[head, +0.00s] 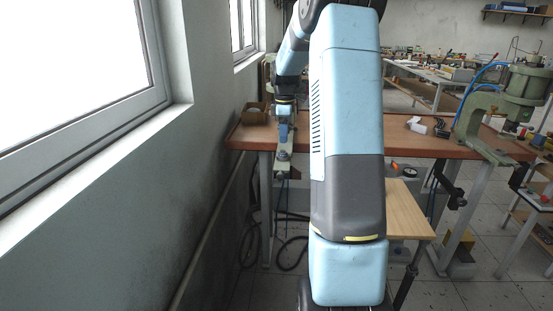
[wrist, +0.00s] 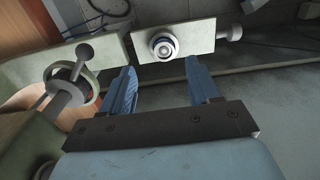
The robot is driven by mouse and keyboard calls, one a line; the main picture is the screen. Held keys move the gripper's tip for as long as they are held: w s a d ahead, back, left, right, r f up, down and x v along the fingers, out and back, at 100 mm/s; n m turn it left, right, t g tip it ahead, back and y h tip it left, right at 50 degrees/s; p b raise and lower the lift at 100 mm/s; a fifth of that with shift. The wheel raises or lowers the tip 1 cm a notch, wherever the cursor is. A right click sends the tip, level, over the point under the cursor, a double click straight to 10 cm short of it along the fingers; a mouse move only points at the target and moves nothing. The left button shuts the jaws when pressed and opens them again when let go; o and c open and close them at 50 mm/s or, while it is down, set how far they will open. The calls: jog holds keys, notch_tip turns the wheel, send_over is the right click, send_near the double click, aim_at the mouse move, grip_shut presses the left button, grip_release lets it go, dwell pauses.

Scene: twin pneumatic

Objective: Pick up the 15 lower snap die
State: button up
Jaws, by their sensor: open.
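In the wrist view, a small round metal piece with a pale centre (wrist: 163,45), which looks like the lower snap die, sits on a pale green block (wrist: 200,38). I see no readable number on it. My gripper (wrist: 161,66) is open, with its two blue fingers apart and nothing between them. The round piece shows between and just beyond the fingertips. I cannot tell the exact gap. In the head view, my gripper (head: 284,132) is at the left end of the brown workbench, and the die cannot be made out.
A cardboard box (head: 254,112) sits on the brown workbench (head: 405,146) near the wall. A green press (head: 522,92) stands at the bench's right end.

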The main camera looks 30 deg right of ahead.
jog(key=shift+r, duration=0.5)
jog(key=shift+s+a+r, duration=0.15)
jog(key=shift+a+r, duration=0.05)
jog(key=shift+r, duration=0.05)
jog(key=s+a+r+m+t+h, duration=0.15)
jog(key=s+a+r+m, duration=0.25)
jog(key=s+a+r, duration=0.7)
jog(key=s+a+r+m+t, duration=0.1)
jog(key=s+a+m+t, duration=0.2)
jog(key=s, duration=0.6)
jog(key=s+a+r+m, duration=0.1)
jog(key=s+a+m, duration=0.3)
jog(key=s, duration=0.5)
jog(key=m+g+y, duration=0.1)
jog(key=g+y, duration=0.1)
jog(key=g, duration=0.3)
send_over(283, 153)
notch_tip(283, 153, down, 8)
jog(key=shift+t+h, duration=0.25)
jog(key=f, duration=0.7)
jog(key=shift+w+a+f, duration=0.2)
jog(key=shift+f, duration=0.05)
jog(key=shift+s+d+f, duration=0.1)
jog(key=shift+d+f, duration=0.05)
jog(key=shift+f, duration=1.2)
jog(key=shift+s+d+f, duration=0.1)
jog(key=shift+f, duration=1.25)
